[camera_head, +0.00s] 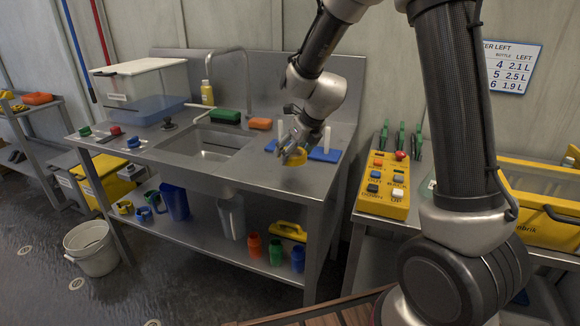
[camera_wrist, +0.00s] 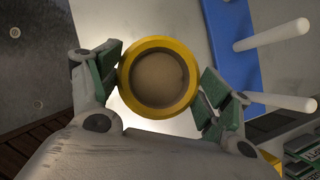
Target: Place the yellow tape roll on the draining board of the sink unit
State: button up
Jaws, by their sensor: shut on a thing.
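The yellow tape roll (camera_wrist: 189,88) is held between the two green-padded fingers of my gripper (camera_wrist: 160,90) in the wrist view. In the head view my gripper (camera_head: 293,148) holds the tape roll (camera_head: 297,157) over the right part of the steel sink unit (camera_head: 250,170), close to its front edge. The wrist view shows the roll's round opening facing the camera, with a tan surface inside it. I cannot tell the exact gap between the roll and the steel top. The sink basin (camera_head: 208,142) lies to the left of my gripper.
A blue mat or rack with white pegs (camera_head: 325,154) lies beside the roll, and shows in the wrist view (camera_wrist: 232,45). An orange sponge (camera_head: 261,124) and a green sponge (camera_head: 225,116) lie behind the basin. A yellow control box (camera_head: 385,187) stands to the right.

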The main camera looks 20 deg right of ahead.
aim_at(294, 175)
notch_tip(294, 175, down, 5)
jog(key=shift+f, duration=0.1)
dwell(0.3)
jog(key=o, duration=1.1)
